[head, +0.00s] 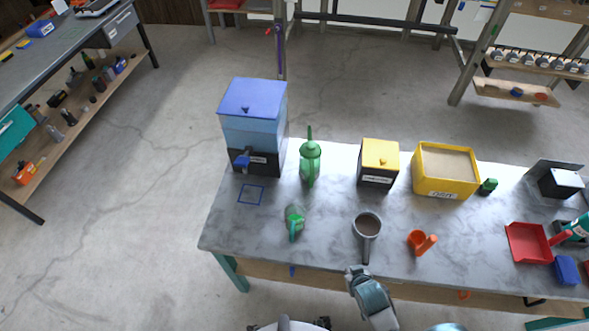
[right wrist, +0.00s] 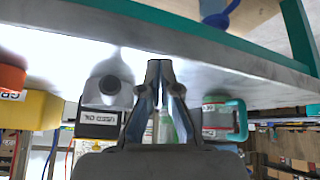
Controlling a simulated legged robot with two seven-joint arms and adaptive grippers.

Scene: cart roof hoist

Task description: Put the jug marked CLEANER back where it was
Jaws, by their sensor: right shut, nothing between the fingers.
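I cannot read the word CLEANER in either view. A teal jug-like thing (head: 574,231) with a white label shows at the right end of the table in the head view, partly cut off. A teal labelled thing (right wrist: 222,120) shows at right in the right wrist view, upside down; I cannot tell if it is the same one. My right gripper (head: 352,271) is shut and empty at the table's front edge, just below the grey funnel-like vessel's handle. Its closed fingers also show in the right wrist view (right wrist: 160,68). My left gripper is not in view.
On the table (head: 330,265) stand a blue dispenser (head: 254,110), green watering can (head: 310,160), small green-grey vessel (head: 294,217), grey vessel (head: 367,228), yellow-black box (head: 378,165), yellow bin (head: 445,185), orange scoop (head: 421,242) and red tray (head: 527,243). A blue outlined square (head: 251,195) is bare.

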